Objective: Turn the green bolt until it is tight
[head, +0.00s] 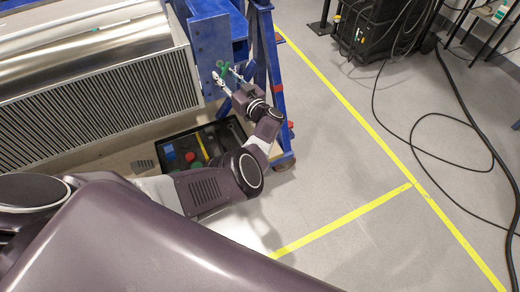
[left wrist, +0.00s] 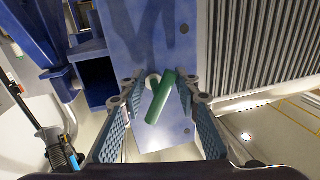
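The green bolt (head: 222,66) sticks out of the blue jig plate (head: 207,52) in the head view. In the left wrist view the bolt (left wrist: 160,97) looks like a green bar, tilted with its upper end to the right, in front of a pale round collar on the plate (left wrist: 150,40). My left gripper (head: 228,77) is at the plate, facing the bolt. Its fingers (left wrist: 160,92) are apart, one on each side of the bolt, with gaps showing between them and it. My right gripper is not in view.
Blue frame legs (head: 267,60) stand just right of my gripper. A black tray (head: 226,130) with coloured parts lies below. The floor to the right is mostly clear, with cables farther off.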

